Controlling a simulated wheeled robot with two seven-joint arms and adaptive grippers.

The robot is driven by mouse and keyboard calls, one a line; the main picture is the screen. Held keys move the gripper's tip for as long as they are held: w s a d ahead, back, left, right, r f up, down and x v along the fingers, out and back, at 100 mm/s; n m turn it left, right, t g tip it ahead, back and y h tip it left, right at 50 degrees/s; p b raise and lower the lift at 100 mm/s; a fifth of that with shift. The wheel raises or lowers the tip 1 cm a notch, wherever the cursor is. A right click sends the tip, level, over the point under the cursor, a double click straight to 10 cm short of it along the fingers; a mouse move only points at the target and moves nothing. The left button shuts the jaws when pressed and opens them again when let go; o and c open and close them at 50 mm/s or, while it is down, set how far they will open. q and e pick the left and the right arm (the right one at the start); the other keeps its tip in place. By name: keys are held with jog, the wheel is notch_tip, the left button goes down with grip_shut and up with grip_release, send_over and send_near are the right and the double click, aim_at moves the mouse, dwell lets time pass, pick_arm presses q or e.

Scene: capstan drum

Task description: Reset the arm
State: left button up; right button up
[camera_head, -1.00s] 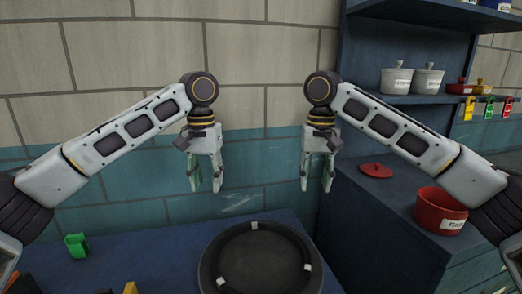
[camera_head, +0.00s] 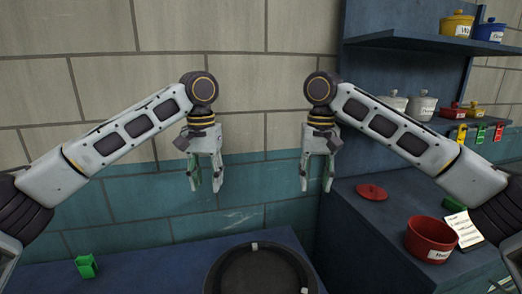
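My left gripper (camera_head: 206,180) hangs fingers-down in the left half of the head view, in front of the tiled wall. Its fingers are apart with nothing between them. My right gripper (camera_head: 317,181) hangs the same way to its right, also with fingers apart and empty. Both are above and behind the near edge of a round black drum (camera_head: 260,272) with small white marks, cut off by the bottom of the view. Neither gripper touches anything.
A green block (camera_head: 87,266) lies on the blue surface at left. At right, a blue counter bears a red lid (camera_head: 371,192), a red pot (camera_head: 431,239) and a paper note (camera_head: 463,229). Shelves above hold labelled pots (camera_head: 457,25) and coloured tags (camera_head: 480,134).

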notch_tip(320, 180, up, 9)
jog(key=p, duration=0.8)
jog(key=shift+r+p, duration=0.65)
jog(key=shift+p, duration=0.1)
